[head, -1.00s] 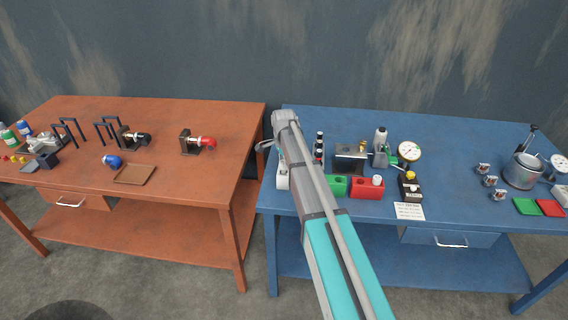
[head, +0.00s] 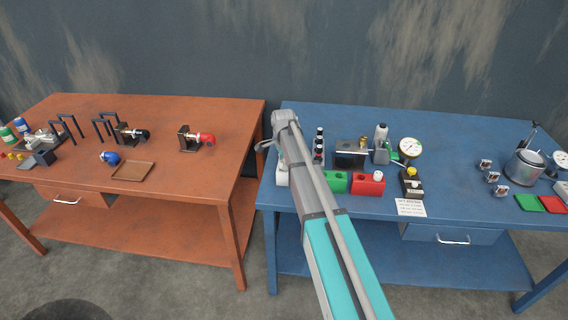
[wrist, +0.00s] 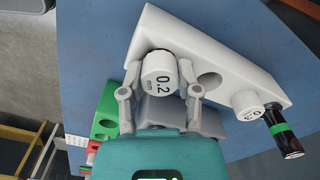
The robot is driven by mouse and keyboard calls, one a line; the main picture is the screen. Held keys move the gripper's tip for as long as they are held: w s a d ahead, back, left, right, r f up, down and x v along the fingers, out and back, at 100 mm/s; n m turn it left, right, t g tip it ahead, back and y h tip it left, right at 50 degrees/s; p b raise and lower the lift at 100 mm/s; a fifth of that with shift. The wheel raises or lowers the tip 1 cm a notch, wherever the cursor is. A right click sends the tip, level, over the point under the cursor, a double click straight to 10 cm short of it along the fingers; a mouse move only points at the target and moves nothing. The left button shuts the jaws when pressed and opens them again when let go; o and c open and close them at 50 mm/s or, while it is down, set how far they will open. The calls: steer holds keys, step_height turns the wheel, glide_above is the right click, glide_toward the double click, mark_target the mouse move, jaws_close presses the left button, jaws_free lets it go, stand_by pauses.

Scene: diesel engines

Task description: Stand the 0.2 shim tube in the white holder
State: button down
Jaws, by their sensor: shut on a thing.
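The 0.2 shim tube (wrist: 160,80) is white, with "0.2 mm" on the end facing the wrist camera. My gripper (wrist: 158,92) is shut on it, one finger on each side. The white holder (wrist: 145,30) slants across the top of the wrist view; part of it shows in the head view beside my arm (head: 282,176). The tube is at the holder's left end, overlapping a dark hole edge. I cannot tell how deep it sits. An open hole (wrist: 209,82) lies to its right. Another white labelled tube (wrist: 247,104) stands at the right end. In the head view my arm hides the gripper.
A black bottle with a green band (wrist: 284,132) is close to the holder's right end. The green block (head: 336,182) and red block (head: 368,184) stand right of my arm on the blue bench (head: 460,128). A dial gauge (head: 409,149) stands behind.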

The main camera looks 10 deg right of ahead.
stand_by(0.4)
steer(key=shift+c, duration=1.2)
jaws_free()
steer(key=shift+o, duration=0.3)
steer(key=shift+o, duration=0.9)
steer(key=shift+r+p, duration=3.95)
steer(key=shift+p, duration=0.05)
